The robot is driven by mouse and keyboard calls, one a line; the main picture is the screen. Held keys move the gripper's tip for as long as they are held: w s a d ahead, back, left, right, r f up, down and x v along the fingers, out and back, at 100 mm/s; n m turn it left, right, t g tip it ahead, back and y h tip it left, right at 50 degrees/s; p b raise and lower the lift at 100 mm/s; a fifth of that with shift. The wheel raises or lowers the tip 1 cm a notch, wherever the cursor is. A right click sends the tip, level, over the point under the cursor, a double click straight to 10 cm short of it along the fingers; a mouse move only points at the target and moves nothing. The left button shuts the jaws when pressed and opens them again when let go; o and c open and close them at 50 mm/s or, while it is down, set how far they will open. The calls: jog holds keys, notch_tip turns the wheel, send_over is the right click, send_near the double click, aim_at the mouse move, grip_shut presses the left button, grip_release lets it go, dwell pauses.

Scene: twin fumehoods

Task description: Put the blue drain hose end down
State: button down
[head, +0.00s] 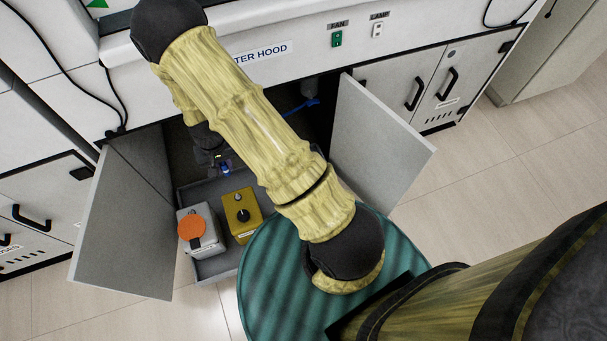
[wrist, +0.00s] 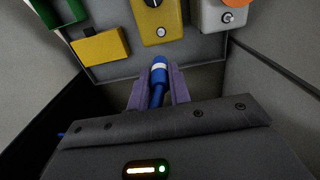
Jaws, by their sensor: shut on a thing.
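The blue drain hose end (wrist: 158,74) shows in the wrist view as a blue tube with a white band, between the two purple fingers of my gripper (wrist: 158,86). My gripper is shut on it. In the head view my gripper is inside the open cupboard under the hood, largely hidden in shadow by my arm, with a bit of blue (head: 225,169) at its tip. Another stretch of blue hose (head: 303,105) shows deeper in the cupboard, to the right of my arm.
A grey tray (head: 215,266) at the cupboard front holds a yellow box (head: 240,205) with a black knob and a grey box (head: 208,245) with an orange disc. The open left door (head: 125,225) and right door (head: 375,145) flank the opening.

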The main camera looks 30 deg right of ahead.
jog(key=d+r+p, duration=0.3)
jog(key=r+p, duration=1.2)
jog(key=w+d+r+n+p, duration=0.1)
jog(key=d+r+p, duration=0.2)
jog(key=r+p, duration=1.2)
jog(key=w+d+r+n+p, duration=0.1)
jog(key=d+r+p, duration=0.2)
jog(key=r+p, duration=1.2)
jog(key=shift+r, duration=0.3)
jog(key=shift+w+d, duration=0.1)
